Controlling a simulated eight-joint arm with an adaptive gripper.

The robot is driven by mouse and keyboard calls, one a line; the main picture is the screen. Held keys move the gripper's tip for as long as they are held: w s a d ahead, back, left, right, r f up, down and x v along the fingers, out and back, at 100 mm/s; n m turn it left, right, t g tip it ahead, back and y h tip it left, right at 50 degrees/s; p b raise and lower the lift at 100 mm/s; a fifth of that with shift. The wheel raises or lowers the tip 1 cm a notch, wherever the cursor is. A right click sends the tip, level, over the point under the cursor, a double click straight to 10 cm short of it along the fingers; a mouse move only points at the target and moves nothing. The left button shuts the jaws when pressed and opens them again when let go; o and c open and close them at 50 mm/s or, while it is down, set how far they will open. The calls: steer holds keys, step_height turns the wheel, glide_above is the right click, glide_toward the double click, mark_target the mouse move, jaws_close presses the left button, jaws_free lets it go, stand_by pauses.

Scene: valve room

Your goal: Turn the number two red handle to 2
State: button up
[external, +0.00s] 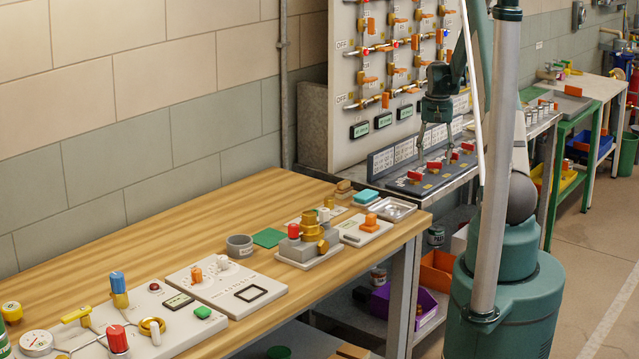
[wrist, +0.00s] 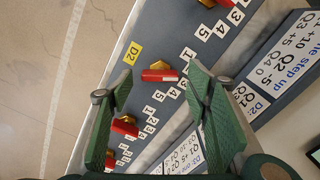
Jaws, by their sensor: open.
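Several red handles sit in a row on a blue-grey panel. My gripper (external: 436,146) points down over this row with its fingers apart, and nothing is held. In the wrist view, a red handle (wrist: 159,75) on a yellow base shows in the gap between the fingertips (wrist: 162,90). A yellow D2 label (wrist: 133,52) lies beside it, and white number tags (wrist: 188,54) lie near its other side. In the external view, the handle below the gripper (external: 434,164) appears untouched. Its exact setting is hard to tell.
Other red handles (wrist: 125,128) stand close by on the same panel. An upright sign with printed rows (external: 408,151) runs along its back. Behind it rises a white board with pipes and orange valves (external: 373,45). A wooden bench (external: 170,225) with devices stands at left.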

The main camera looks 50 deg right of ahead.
step_height(320, 180, up, 11)
stand_by(0.6)
stand_by(0.6)
steer(key=a+r+n+t, duration=0.15)
steer(key=a+r, duration=0.35)
steer(key=a, duration=0.7)
steer(key=w+a+r+n+t+h+b, duration=0.15)
steer(key=a+r, duration=0.35)
steer(key=a, duration=0.7)
steer(key=a+r+n, duration=0.3)
steer(key=a+r, duration=0.2)
steer(key=a, duration=0.7)
steer(key=s+a+f+n+t, duration=0.1)
steer(key=s+a+n, duration=0.1)
steer(key=s+a, duration=0.3)
steer(key=s+a+f+n+t+y, duration=0.1)
steer(key=s+a, duration=0.5)
steer(key=a, duration=0.6)
steer(key=s+a+f+n+t, duration=0.1)
steer(key=s+a+n+t, duration=0.1)
steer(key=s+a, duration=0.3)
steer(key=shift+s+a+f+n+b, duration=0.15)
steer(key=shift+a+n+b, duration=0.3)
steer(key=shift+a, duration=1.6)
